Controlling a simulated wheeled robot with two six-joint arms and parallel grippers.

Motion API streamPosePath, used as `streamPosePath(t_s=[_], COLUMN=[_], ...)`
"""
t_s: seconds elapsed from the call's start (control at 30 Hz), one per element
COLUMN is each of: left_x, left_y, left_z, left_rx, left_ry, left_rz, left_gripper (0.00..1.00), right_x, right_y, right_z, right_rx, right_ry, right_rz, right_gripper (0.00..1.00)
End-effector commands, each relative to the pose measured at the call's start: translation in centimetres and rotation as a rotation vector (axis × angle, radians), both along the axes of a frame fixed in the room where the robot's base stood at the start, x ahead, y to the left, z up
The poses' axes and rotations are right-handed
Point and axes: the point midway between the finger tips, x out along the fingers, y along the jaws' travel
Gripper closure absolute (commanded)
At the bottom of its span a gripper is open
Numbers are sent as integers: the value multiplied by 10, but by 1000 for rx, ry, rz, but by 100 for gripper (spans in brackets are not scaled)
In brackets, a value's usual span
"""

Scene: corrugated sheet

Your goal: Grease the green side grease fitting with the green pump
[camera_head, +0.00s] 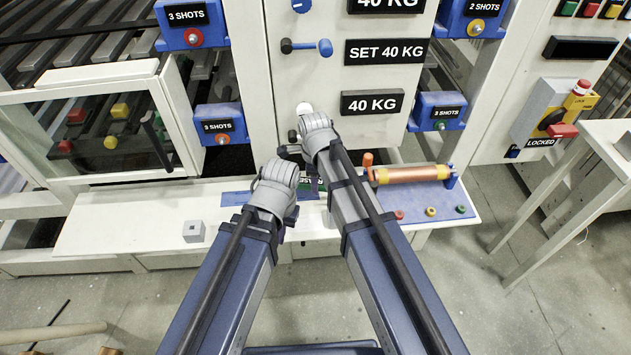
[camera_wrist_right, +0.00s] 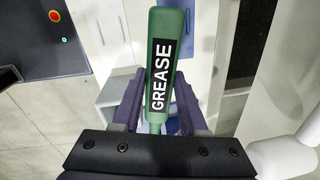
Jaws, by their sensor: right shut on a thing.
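The green pump (camera_wrist_right: 160,75), marked GREASE, stands upright between the fingers of my right gripper (camera_wrist_right: 158,115), which is shut on it. In the head view my right gripper (camera_head: 313,128) is before the white cabinet front, its fingers mostly hidden by the wrist. My left gripper (camera_head: 278,182) is lower, over the bench edge; its fingers are hidden. A small green fitting (camera_head: 440,125) appears on the lower right blue block (camera_head: 436,105), right of and apart from my right gripper. A green patch with white letters (camera_head: 308,184) shows partly between my arms; I cannot tell if it is the pump.
A small grey block (camera_head: 194,231) sits on the bench at left. A white table (camera_head: 605,135) stands far right.

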Motion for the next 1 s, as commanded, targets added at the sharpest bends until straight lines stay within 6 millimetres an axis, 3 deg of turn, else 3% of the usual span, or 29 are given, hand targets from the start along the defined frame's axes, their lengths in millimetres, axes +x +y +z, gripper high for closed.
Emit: streamPosePath(t_s=[0.03, 0.53, 0.7, 1.0], left_x=[0, 0, 0, 0], left_y=[0, 0, 0, 0], left_z=[15, 94, 107, 108], left_rx=[0, 0, 0, 0], left_ry=[0, 0, 0, 0], left_rz=[0, 1, 1, 1], left_gripper=[100, 100, 100, 100], right_x=[0, 0, 0, 0], right_y=[0, 0, 0, 0], right_z=[15, 94, 107, 108], right_rx=[0, 0, 0, 0], right_ry=[0, 0, 0, 0], right_rz=[0, 0, 0, 0], right_gripper=[100, 100, 100, 100])
